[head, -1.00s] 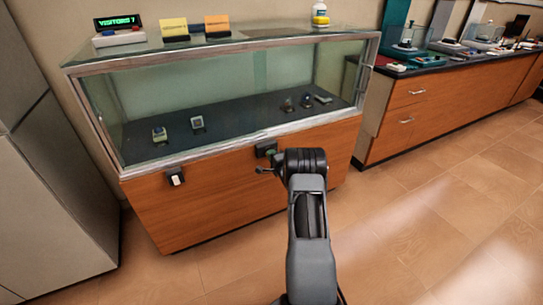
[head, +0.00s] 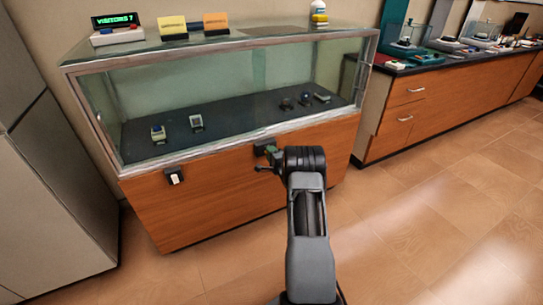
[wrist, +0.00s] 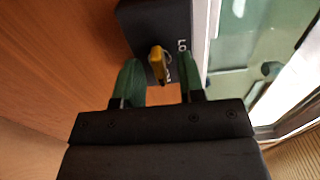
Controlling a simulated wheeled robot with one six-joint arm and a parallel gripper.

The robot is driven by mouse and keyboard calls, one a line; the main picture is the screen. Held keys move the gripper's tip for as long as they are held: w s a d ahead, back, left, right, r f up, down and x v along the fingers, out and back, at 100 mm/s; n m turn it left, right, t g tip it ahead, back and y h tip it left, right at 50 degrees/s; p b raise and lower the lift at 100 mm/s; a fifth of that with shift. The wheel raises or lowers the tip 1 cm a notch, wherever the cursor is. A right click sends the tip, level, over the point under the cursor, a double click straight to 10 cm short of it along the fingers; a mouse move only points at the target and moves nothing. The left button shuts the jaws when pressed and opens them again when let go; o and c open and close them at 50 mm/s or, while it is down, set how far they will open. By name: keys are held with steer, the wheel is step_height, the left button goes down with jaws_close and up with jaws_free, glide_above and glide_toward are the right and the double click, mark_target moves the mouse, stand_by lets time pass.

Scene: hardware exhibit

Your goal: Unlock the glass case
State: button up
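The glass case (head: 218,88) stands on a wooden cabinet, with several small devices on its dark floor. A black lock box (head: 263,145) sits on the cabinet front just below the glass; it also shows in the wrist view (wrist: 142,28). A yellow key-like piece (wrist: 157,62) sticks out of the box's face, beside white markings. My gripper (wrist: 161,60) is open, with one green finger on each side of the yellow piece and gaps between. In the head view my gripper (head: 271,156) is right at the box, its fingertips partly hidden by my wrist.
A black plate with a white switch (head: 174,177) is on the cabinet front at left. A visitor counter (head: 117,30), yellow and orange cards and a bottle (head: 319,14) stand on the case. A grey cabinet (head: 50,190) is at left, a counter at right. The floor at right is clear.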

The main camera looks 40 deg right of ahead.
steer(key=s+a+p, duration=0.2)
steer(key=s+p, duration=0.1)
steer(key=s, duration=1)
steer(key=shift+s, duration=0.35)
